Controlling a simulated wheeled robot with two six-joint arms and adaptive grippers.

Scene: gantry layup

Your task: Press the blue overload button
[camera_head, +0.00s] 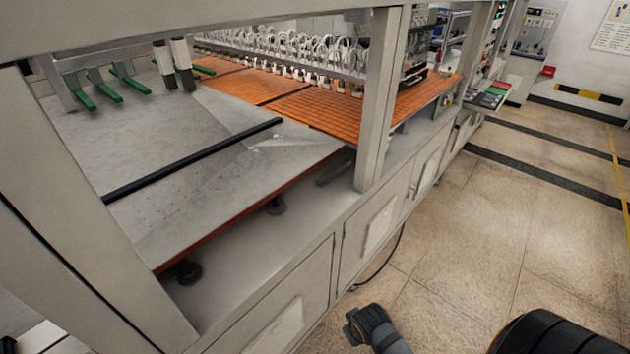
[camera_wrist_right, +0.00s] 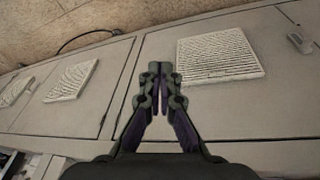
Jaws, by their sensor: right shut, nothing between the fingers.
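I cannot make out a blue overload button in either view. A sloped control panel (camera_head: 490,96) with green and red areas stands at the far end of the machine in the head view, too small to read single buttons. My right gripper (camera_wrist_right: 160,72) is shut and empty in the right wrist view, in front of the grey cabinet doors. A dark part of my arm (camera_head: 372,328) shows at the bottom of the head view, over the floor beside the cabinets. My left gripper is in neither view.
The grey gantry machine has a post (camera_head: 382,100), orange slatted bed (camera_head: 340,112) and metal plate (camera_head: 230,175). Vent grilles (camera_wrist_right: 220,55) and a handle (camera_wrist_right: 299,42) are on the cabinet doors. A cable (camera_wrist_right: 85,38) lies by them. The tiled floor (camera_head: 480,250) at right is clear.

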